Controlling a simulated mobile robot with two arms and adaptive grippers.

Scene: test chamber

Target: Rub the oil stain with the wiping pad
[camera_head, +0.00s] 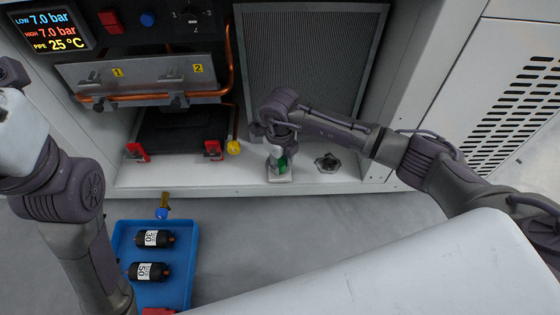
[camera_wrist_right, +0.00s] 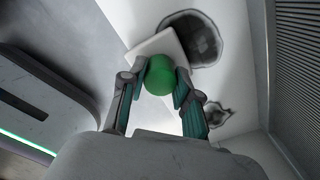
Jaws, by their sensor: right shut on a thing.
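The wiping pad (camera_head: 280,179) is a flat white block with a green knob, on the white ledge of the cabinet. My right gripper (camera_head: 278,150) points down and is shut on the green knob, which shows between the fingers (camera_wrist_right: 160,80) in the right wrist view. A dark, irregular oil stain (camera_head: 328,162) lies on the ledge to the right of the pad, apart from it. In the wrist view, a small dark patch (camera_wrist_right: 217,113) and a larger one (camera_wrist_right: 192,38) show near the pad. I cannot match the larger one in the head view. My left gripper is out of view.
A grey grille (camera_head: 310,70) stands behind the ledge. Copper pipes, red clips (camera_head: 213,149) and a yellow valve knob (camera_head: 233,147) are to the left. A blue tray (camera_head: 183,231) with two black cylinders is on the floor at front left. The ledge right of the stain is clear.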

